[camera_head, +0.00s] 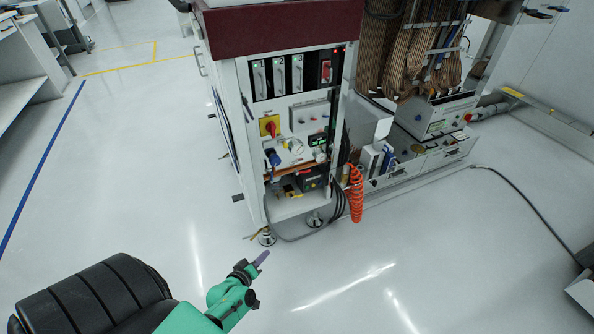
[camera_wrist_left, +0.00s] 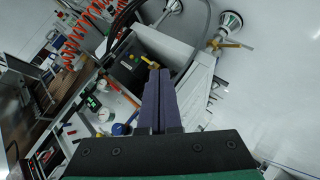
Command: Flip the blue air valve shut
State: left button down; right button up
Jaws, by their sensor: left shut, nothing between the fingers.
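The blue air valve (camera_head: 273,158) is on the front panel of the white test handler cabinet, below the red-and-yellow rotary switch. A blue part beside the round gauge in the left wrist view (camera_wrist_left: 119,128) looks like the same valve, partly hidden by my gripper. Its handle position is too small to tell. My left gripper (camera_head: 263,256) is shut and empty, with purple fingers. It is in front of and below the cabinet, apart from the valve. In the left wrist view its fingers (camera_wrist_left: 159,90) point toward the cabinet's lower shelf. My right gripper is not in view.
The red-and-yellow rotary switch (camera_head: 269,126) sits above the valve. An orange coiled hose (camera_head: 356,193) hangs at the cabinet's right side. A black box (camera_head: 311,179) stands on the lower shelf. Levelling feet (camera_head: 266,238) and a grey hose are at the base. The floor in front is open.

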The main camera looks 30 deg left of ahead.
aim_at(272, 175)
pick_arm(q)
jog(key=w+a+r+n+t+y+b, duration=0.5)
jog(key=w+a+r+n+t+b, duration=0.15)
jog(key=r+n+b, duration=0.45)
jog(key=shift+n+g, duration=0.25)
jog(key=shift+n, duration=0.35)
jog(key=x, duration=0.4)
jog(key=f+x, duration=0.1)
jog(key=x, duration=0.4)
jog(key=b+x, duration=0.1)
jog(key=x, duration=0.4)
jog(key=shift+w+d+f, duration=0.1)
jog(key=shift+w+f, duration=0.05)
jog(key=shift+w, duration=0.15)
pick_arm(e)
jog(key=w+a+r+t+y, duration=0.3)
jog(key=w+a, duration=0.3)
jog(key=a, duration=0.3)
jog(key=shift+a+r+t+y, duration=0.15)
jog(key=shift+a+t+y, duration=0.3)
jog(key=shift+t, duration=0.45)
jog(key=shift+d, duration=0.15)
